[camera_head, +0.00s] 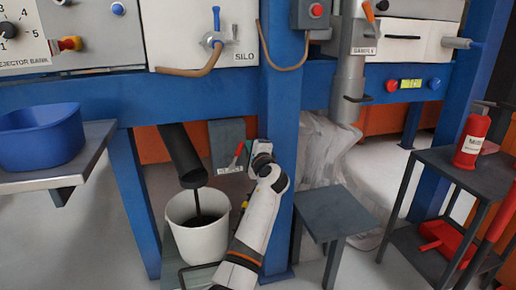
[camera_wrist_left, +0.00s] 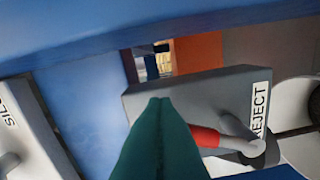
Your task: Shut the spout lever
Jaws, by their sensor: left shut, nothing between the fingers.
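The spout lever, with a red grip (camera_head: 238,149), sits on a grey box (camera_head: 224,136) labelled REJECT, below the blue beam. In the head view it stands tilted, its red end up. A dark stream falls from the black spout (camera_head: 183,155) into a white bucket (camera_head: 199,232). My left gripper (camera_head: 260,152) is just right of the lever; its fingertips are hard to make out there. In the left wrist view the closed, empty teal fingers (camera_wrist_left: 160,135) lie beside the lever's red grip (camera_wrist_left: 204,137), partly covering the box. I cannot tell whether they touch it.
A blue post (camera_head: 280,95) stands close beside my left gripper. A grey stool (camera_head: 333,212) is to the right. A blue tub (camera_head: 40,138) sits on a shelf at the left. A rack with a red extinguisher (camera_head: 471,139) stands at the far right. A SILO valve (camera_head: 215,40) is above.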

